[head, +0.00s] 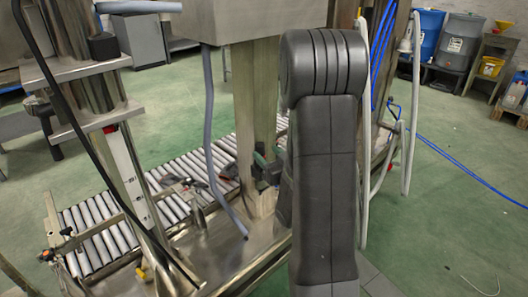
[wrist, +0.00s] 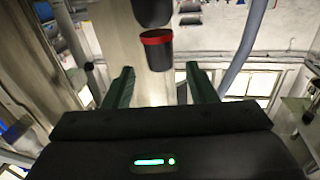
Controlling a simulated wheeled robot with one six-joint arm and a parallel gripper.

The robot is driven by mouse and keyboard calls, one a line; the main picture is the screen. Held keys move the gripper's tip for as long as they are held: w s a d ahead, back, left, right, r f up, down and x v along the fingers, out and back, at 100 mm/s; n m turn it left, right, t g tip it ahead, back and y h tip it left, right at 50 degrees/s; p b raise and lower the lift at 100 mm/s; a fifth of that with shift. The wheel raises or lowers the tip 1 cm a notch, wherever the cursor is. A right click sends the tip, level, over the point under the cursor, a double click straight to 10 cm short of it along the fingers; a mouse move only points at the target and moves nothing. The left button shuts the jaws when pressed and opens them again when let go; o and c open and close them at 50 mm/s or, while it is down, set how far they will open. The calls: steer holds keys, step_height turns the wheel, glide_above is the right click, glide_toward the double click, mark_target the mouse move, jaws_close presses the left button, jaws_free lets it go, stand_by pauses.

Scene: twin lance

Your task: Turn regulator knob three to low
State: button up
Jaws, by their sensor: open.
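My gripper (wrist: 160,70) is open and empty in the wrist view, its two green fingers apart. A black cylinder with a red band at its top (wrist: 157,54), which looks like a knob, lies just beyond the fingertips, roughly centred between them in the picture. A second dark rounded part (wrist: 152,11) is above it, cut by the top edge. No number or low mark is readable, so I cannot tell which one is regulator knob three. In the head view my arm blocks the middle, and no regulator knob can be made out.
A steel machine frame (head: 255,85) with a grey hose (head: 210,130) stands close to my arm. A roller conveyor (head: 100,232) runs at the lower left. Blue tubing (head: 470,170) crosses the green floor at the right, which is mostly clear. Bins (head: 460,40) stand far back.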

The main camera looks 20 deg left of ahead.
mark_target(260, 149)
steer(key=shift+x, duration=1.4)
steer(key=shift+c, duration=0.4)
steer(key=c, duration=0.9)
